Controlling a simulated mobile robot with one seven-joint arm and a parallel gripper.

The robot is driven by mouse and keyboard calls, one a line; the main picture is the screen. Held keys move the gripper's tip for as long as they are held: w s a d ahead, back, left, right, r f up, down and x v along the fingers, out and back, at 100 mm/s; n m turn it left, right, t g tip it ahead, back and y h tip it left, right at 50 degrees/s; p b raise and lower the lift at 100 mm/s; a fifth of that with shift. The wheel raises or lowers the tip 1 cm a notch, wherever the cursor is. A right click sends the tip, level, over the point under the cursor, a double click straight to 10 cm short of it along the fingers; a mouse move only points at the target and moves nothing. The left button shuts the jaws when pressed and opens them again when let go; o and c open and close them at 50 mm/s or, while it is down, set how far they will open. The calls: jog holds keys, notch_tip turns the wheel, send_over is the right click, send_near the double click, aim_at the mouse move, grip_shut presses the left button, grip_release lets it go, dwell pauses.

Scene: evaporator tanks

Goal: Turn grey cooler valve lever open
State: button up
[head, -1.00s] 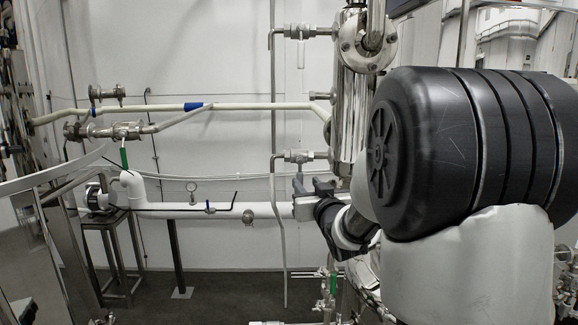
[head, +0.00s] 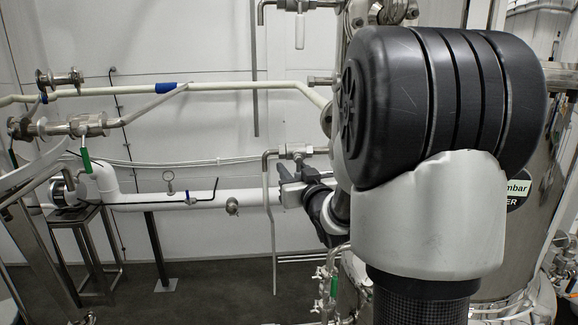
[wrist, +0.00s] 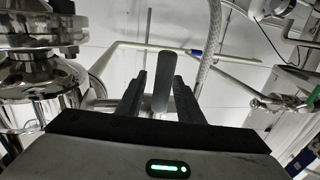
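The grey valve lever (wrist: 163,85) stands upright in the wrist view, a flat grey bar between the two black fingers of my gripper (wrist: 159,78). The fingers are apart, with a gap visible on each side of the lever. I cannot tell how far the lever reaches in between them. In the head view my gripper (head: 282,175) is just below a small metal valve (head: 295,151) on a thin pipe beside the shiny tank. The lever cannot be made out clearly there.
A white horizontal pipe (head: 245,197) runs behind my gripper. A thin vertical pipe (head: 271,230) hangs just left of it. A braided hose (wrist: 210,45) passes right of the lever in the wrist view.

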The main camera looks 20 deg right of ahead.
jog(key=shift+s, duration=0.1)
grip_shut()
jog(key=shift+b, duration=0.35)
jog(key=shift+w+a+r+m+t+b, duration=0.15)
jog(key=shift+a+m+b, duration=0.2)
jog(key=shift+m+b, duration=0.6)
jog(key=shift+w+a+r+m+t+b, duration=0.1)
jog(key=shift+a+r+m+t+b, duration=0.15)
jog(key=shift+m+b, duration=0.7)
jog(key=shift+w+a+r+m+t+b, duration=0.1)
jog(key=shift+a+m+b, duration=0.3)
jog(key=shift+m+b, duration=0.55)
jog(key=shift+r+m, duration=0.1)
jog(key=shift+m, duration=0.15)
grip_release()
